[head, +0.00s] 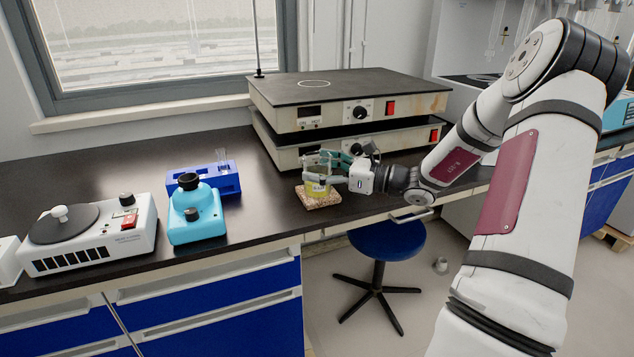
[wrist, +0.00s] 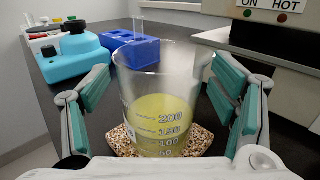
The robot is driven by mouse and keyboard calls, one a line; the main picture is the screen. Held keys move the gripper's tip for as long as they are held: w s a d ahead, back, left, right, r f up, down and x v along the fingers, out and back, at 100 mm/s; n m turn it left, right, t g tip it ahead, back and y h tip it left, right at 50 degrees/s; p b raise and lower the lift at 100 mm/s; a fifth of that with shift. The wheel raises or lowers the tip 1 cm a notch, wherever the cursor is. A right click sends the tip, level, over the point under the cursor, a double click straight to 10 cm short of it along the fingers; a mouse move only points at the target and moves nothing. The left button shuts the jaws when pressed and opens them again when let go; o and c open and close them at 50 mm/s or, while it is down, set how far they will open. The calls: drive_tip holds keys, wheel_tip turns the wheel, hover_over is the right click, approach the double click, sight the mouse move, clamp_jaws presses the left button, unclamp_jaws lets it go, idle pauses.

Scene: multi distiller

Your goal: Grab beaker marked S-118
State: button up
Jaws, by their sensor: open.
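A clear glass beaker (wrist: 160,115) with yellow-green liquid and white volume marks stands upright on a speckled cork-like pad (wrist: 201,143). In the head view the beaker (head: 317,189) is partly hidden by my gripper, and the pad (head: 318,201) lies on the dark bench. No S-118 label can be read on it. My gripper (head: 322,165) is open around the beaker. In the wrist view its two fingers stand on either side of the beaker, with a visible gap on each side.
Two stacked hot plates (head: 345,110) stand just behind the beaker. A blue stool (head: 388,240) is in front of the bench.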

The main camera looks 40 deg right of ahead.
drive_tip(key=shift+w+a, duration=0.1)
drive_tip(key=shift+w, duration=0.15)
drive_tip(key=c, duration=1.4)
drive_tip(key=shift+r, duration=0.25)
